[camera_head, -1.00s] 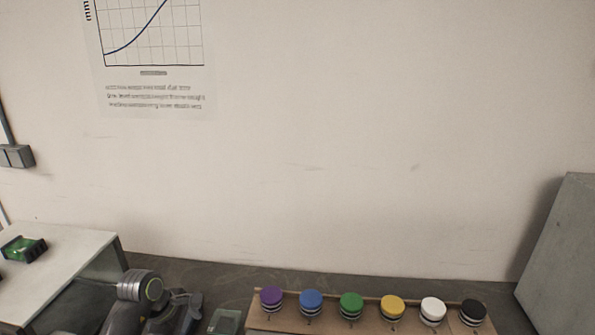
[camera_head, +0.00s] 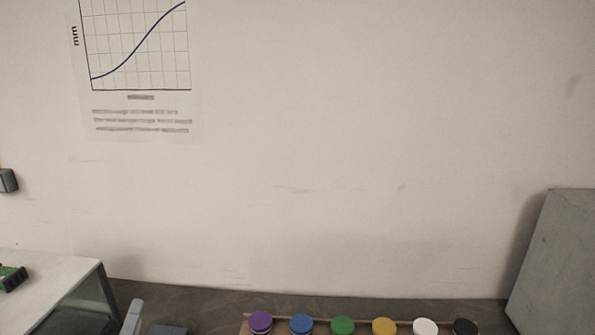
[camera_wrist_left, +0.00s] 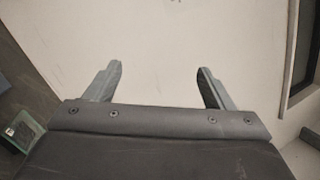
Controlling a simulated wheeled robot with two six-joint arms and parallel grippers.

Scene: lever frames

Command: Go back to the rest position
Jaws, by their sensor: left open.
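My left gripper (camera_wrist_left: 160,85) shows in the left wrist view with its two fingers spread wide apart. Nothing is between them, and they point at a plain pale wall. In the head view only a small grey part of my left arm or gripper shows at the bottom edge, left of the middle. My right gripper is in neither view.
A wooden board (camera_head: 245,326) at the bottom carries a row of several coloured round knobs, from a purple knob (camera_head: 260,320) to a black knob (camera_head: 465,327). A pale table (camera_head: 55,275) stands at the left with a green item (camera_head: 12,278). A grey panel (camera_head: 555,260) stands at the right. A chart (camera_head: 138,70) hangs on the wall.

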